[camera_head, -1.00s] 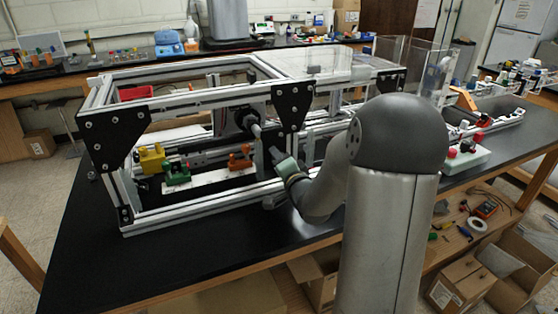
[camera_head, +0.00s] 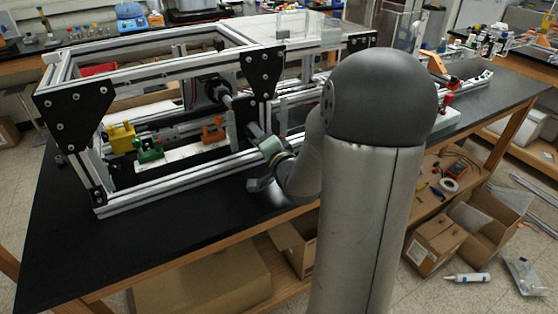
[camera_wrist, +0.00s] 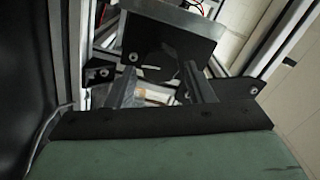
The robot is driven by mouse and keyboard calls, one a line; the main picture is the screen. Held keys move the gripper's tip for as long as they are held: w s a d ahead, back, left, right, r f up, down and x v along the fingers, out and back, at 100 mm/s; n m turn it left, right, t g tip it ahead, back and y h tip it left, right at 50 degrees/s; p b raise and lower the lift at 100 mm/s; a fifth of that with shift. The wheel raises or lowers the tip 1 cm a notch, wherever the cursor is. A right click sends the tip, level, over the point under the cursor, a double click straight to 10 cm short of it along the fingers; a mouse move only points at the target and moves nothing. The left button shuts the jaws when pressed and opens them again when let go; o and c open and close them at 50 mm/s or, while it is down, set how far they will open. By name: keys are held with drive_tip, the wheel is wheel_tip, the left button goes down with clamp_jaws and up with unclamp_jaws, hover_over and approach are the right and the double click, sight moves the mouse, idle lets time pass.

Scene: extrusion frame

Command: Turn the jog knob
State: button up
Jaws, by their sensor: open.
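A dark round part with a short, light-tipped shaft (camera_head: 227,101) sits inside the extrusion frame (camera_head: 150,190), left of the black corner plate. It may be the jog knob, but I cannot tell for sure. My gripper (camera_head: 252,130) is at the frame's front side, below and right of that part and apart from it. In the wrist view its two grey fingers (camera_wrist: 160,82) stand apart with nothing held between them. A black block with a grey top edge (camera_wrist: 172,38) lies beyond the fingertips. No knob can be made out clearly in the wrist view.
The black corner plate (camera_head: 262,70) and the lower rails are close to my gripper. Yellow (camera_head: 121,138), green (camera_head: 149,150) and orange (camera_head: 213,130) blocks sit inside the frame. The black table top (camera_head: 150,235) is bare in front.

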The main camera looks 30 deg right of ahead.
drive_tip(key=s+b, duration=1.1)
drive_tip(key=s, duration=0.1)
drive_tip(key=shift+s+a, duration=0.2)
drive_tip(key=shift+a, duration=0.1)
drive_tip(key=s+a+f+n+g+p, duration=0.3)
drive_tip(key=s+a+n+g+p, duration=0.2)
drive_tip(key=s+a+n+g, duration=0.2)
drive_tip(key=s+a+f+n+g+y+p, duration=0.1)
drive_tip(key=s+a+f+n+g+p, duration=0.3)
drive_tip(key=a+g, duration=0.6)
drive_tip(key=s+n+p, duration=0.2)
drive_tip(key=s+n, duration=0.1)
drive_tip(key=s, duration=0.1)
drive_tip(key=shift+s+g, duration=0.3)
